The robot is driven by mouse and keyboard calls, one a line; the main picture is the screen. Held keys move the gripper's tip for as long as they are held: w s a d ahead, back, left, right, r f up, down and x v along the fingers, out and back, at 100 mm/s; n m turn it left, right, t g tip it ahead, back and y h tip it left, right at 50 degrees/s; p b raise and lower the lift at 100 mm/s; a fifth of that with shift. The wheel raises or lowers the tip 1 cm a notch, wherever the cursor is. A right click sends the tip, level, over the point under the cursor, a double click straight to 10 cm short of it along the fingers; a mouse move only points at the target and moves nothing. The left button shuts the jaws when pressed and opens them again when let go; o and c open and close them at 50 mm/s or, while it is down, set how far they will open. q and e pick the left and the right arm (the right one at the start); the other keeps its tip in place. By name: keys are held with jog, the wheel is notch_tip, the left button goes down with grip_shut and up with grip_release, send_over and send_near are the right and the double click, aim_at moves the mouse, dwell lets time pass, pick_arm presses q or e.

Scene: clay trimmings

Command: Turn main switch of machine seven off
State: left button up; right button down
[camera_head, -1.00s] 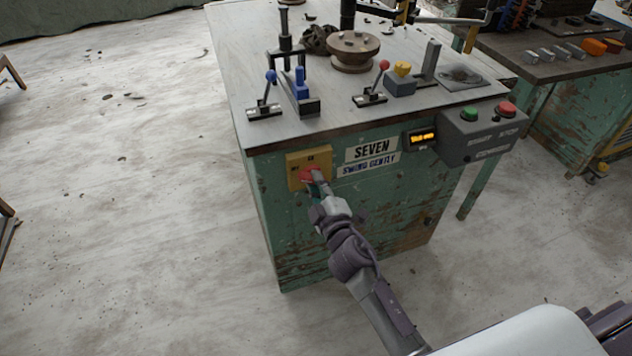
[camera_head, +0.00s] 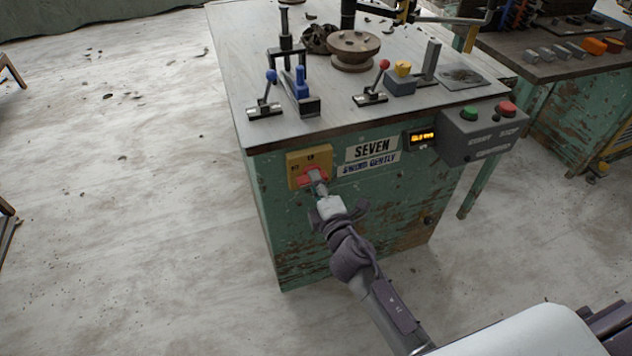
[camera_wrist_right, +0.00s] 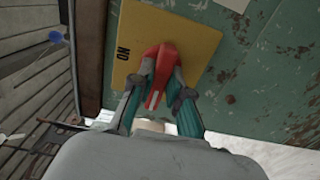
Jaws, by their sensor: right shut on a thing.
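Machine seven (camera_head: 345,225) is a worn green cabinet with a grey top and a plate reading SEVEN (camera_head: 372,149). Its main switch is a red handle on a yellow plate (camera_head: 296,158) at the front's upper left. In the right wrist view, the red handle (camera_wrist_right: 161,63) sits between the fingers of my right gripper (camera_wrist_right: 160,92), which is shut on it. The word ON shows on the yellow plate (camera_wrist_right: 190,40) to the left of the handle. In the head view my right gripper (camera_head: 318,184) covers part of the handle. My left gripper is not in view.
A grey box with a green button (camera_head: 469,113) and a red button (camera_head: 507,109) hangs at the front right, beside a lit display (camera_head: 422,137). Levers with blue (camera_head: 270,76) and red knobs (camera_head: 384,64) stand on top.

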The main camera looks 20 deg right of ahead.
jog(key=shift+f, duration=0.1)
jog(key=c, duration=1.1)
grip_release()
jog(key=shift+c, duration=0.2)
jog(key=shift+s, duration=0.1)
jog(key=s, duration=1.2)
jog(key=shift+d, duration=0.15)
jog(key=shift+w, duration=0.1)
